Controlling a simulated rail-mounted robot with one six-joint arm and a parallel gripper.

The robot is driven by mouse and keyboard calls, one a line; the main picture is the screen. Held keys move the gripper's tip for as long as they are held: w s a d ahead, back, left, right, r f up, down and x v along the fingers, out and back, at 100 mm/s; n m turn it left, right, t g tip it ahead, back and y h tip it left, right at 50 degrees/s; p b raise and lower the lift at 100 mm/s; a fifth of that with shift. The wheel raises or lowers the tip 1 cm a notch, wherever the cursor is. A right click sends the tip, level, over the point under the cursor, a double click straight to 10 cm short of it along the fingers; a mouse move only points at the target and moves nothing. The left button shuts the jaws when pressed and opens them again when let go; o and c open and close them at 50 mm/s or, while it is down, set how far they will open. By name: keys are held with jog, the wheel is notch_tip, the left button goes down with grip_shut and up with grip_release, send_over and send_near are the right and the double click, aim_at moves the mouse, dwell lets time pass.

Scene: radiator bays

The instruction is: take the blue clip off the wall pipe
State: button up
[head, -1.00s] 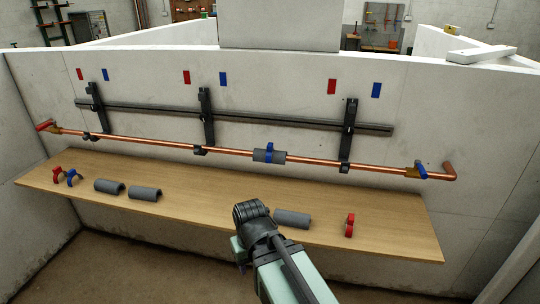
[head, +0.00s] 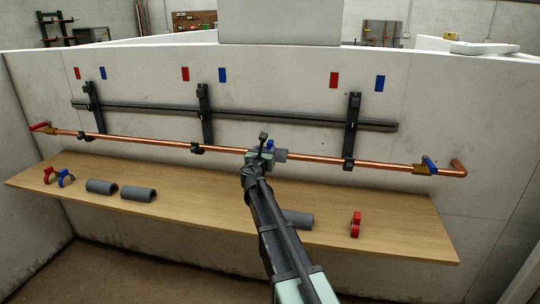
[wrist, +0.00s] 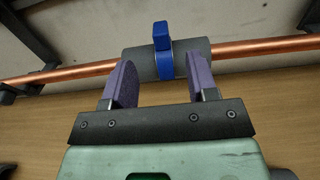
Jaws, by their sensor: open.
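The blue clip (wrist: 163,50) sits around a grey insulation sleeve (wrist: 195,52) on the copper wall pipe (wrist: 265,46) in the wrist view. My gripper (wrist: 161,80) is open, with its two purple-padded fingers apart below the clip and nothing between them. The fingertips overlap the sleeve's lower edge in the picture; I cannot tell if they touch it. In the head view my arm partly covers the sleeve, and a little of the blue clip (head: 269,145) shows beside my gripper (head: 262,150).
A wooden shelf (head: 205,205) below the pipe holds loose grey sleeves (head: 138,193), a blue clip (head: 65,178) and red clips (head: 355,224). Black brackets (head: 351,130) hold the pipe to the wall. A blue-handled valve (head: 429,165) is at the pipe's right end.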

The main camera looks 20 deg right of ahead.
aim_at(269, 144)
jog(key=x, duration=1)
jog(key=shift+w+f, duration=0.2)
jog(key=shift+s, duration=0.1)
grip_shut()
